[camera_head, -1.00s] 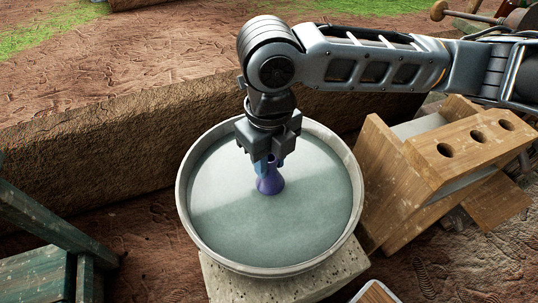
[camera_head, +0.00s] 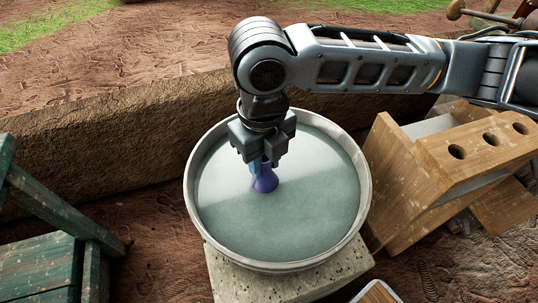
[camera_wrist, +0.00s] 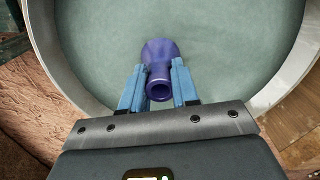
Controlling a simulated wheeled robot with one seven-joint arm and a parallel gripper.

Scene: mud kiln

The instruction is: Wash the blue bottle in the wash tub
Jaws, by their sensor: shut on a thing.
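The blue bottle (camera_head: 265,182), purple-blue with a narrow neck and wider body, is at the wash tub's water surface, left of the tub's middle. My gripper (camera_head: 262,163) points down over the tub and is shut on the bottle's neck. In the wrist view the bottle (camera_wrist: 160,68) sits between the blue fingertips of my gripper (camera_wrist: 160,88), its open mouth towards the camera. The round, pale wash tub (camera_head: 362,200) is full of grey-green water. I cannot tell how deep the bottle's lower end sits in the water.
The tub stands on a pale stone block (camera_head: 290,283). A wooden rack with round holes (camera_head: 430,165) stands close at the right. A green wooden stool or bench (camera_head: 45,262) is at the left. A mud ledge (camera_head: 95,145) runs behind the tub.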

